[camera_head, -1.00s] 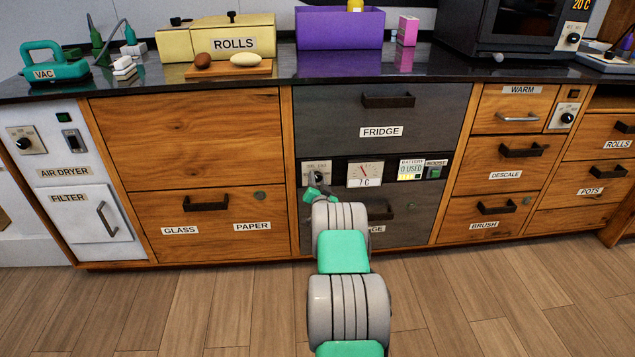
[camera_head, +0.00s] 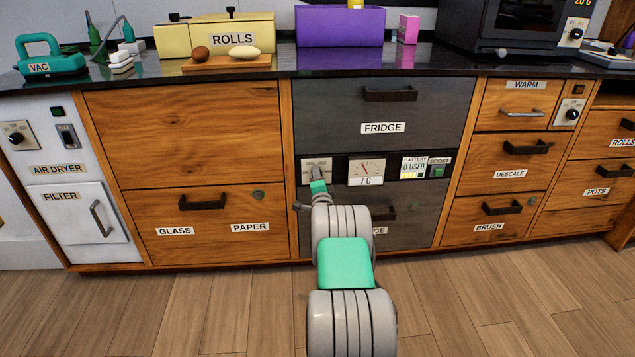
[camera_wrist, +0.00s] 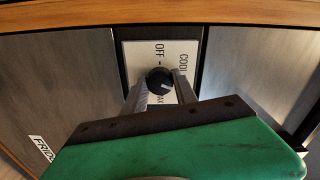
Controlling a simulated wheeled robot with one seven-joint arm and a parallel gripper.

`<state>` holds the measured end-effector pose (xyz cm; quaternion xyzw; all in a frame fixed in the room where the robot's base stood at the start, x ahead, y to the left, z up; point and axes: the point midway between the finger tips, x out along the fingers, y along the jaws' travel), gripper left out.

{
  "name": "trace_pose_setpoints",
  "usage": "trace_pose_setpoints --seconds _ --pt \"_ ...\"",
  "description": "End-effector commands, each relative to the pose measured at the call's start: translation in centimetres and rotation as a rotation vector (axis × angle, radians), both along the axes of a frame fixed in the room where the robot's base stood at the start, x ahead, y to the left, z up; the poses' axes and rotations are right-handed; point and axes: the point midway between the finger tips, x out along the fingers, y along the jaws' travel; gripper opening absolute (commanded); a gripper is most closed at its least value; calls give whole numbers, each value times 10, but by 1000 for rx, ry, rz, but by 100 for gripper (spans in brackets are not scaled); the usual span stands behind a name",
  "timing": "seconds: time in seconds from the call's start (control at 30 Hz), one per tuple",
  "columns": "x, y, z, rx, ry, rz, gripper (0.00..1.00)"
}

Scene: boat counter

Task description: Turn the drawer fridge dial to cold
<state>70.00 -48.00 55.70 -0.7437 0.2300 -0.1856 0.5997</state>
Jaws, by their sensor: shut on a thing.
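The fridge dial is a round black knob (camera_wrist: 160,81) on a pale plate (camera_wrist: 183,57) marked OFF, with other words partly covered. In the head view the plate (camera_head: 307,166) is at the left end of the black strip between the two grey drawers. My gripper (camera_wrist: 160,85) is shut on the knob, one finger on each side, in the wrist view. In the head view my green gripper (camera_head: 318,187) covers the knob and the lower plate. A light mark shows on the knob, but its exact setting is hard to read.
The upper FRIDGE drawer (camera_head: 420,105) is closed. My arm hides part of the lower grey drawer (camera_head: 425,225). The wooden floor in front is clear.

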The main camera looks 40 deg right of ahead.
Motion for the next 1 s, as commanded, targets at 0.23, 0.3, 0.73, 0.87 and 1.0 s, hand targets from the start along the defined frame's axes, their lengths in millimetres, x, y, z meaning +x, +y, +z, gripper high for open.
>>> trace_pose_setpoints --seconds 0.23,0.3,0.73,0.87,1.0 --pt "0 0 0 88 -62 -1 0" --pt "0 0 1 102 -72 -1 0" --pt "0 -1 2 123 -86 -1 0" --pt "0 -1 2 123 -86 -1 35" --pt "0 0 1 122 -85 -1 47"
